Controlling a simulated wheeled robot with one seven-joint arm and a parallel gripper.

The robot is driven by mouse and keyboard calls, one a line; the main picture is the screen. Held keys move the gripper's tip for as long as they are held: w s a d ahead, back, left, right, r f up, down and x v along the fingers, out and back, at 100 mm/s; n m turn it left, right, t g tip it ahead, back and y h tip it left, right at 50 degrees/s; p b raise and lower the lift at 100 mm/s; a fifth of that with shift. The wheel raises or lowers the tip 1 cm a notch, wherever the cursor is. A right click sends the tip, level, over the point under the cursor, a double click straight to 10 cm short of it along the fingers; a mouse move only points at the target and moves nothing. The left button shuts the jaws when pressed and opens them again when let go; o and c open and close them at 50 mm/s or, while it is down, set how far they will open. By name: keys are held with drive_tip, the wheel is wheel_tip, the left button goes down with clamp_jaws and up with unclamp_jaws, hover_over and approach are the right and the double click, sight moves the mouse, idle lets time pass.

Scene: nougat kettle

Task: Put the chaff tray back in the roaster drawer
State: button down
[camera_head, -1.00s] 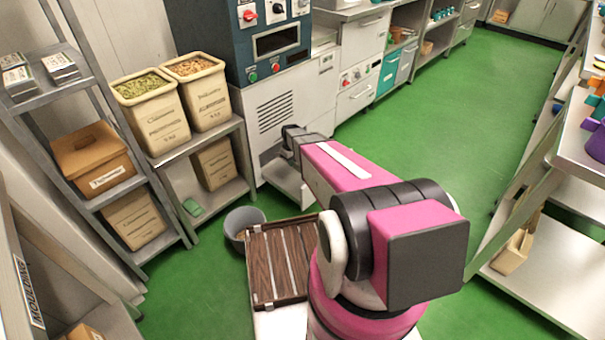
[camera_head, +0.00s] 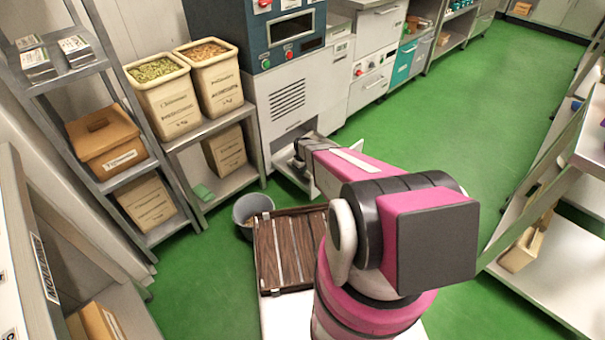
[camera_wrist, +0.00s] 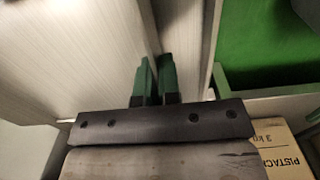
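The roaster (camera_head: 275,45) is the dark blue machine with a pale vented lower body. An open, pale drawer-like part (camera_head: 282,163) shows low at its front, partly hidden by my arm. My gripper (camera_head: 298,160) is low in front of the roaster, beside this part. In the wrist view, the green fingertips (camera_wrist: 155,75) are close together, near the edge of a pale panel (camera_wrist: 85,55). I cannot tell whether a thin wall or edge is between them. I cannot make out the chaff tray for sure in either view.
A grey bucket (camera_head: 243,221) stands on the floor before the roaster. A shelf (camera_head: 240,182) with bins is left of the roaster. A slatted wooden rack (camera_head: 284,252) lies beside my arm's base. Green floor (camera_head: 440,130) is free to the right.

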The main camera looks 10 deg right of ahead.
drive_tip(key=shift+f, duration=1.1)
drive_tip(key=c, duration=1.3)
unclamp_jaws()
wheel_tip(320, 180, up, 12)
drive_tip(key=s+r+m, duration=0.2)
drive_tip(key=s+r, duration=0.6)
drive_tip(key=r, duration=0.1)
drive_tip(key=s+r+m, duration=0.2)
drive_tip(key=s+r, duration=0.6)
drive_tip(key=s+r+m, duration=0.2)
drive_tip(key=s+r, duration=0.6)
drive_tip(key=r, duration=0.1)
drive_tip(key=shift+s+a+r+m, duration=0.2)
drive_tip(key=shift+s+r+m, duration=0.1)
drive_tip(key=shift+s+m, duration=0.1)
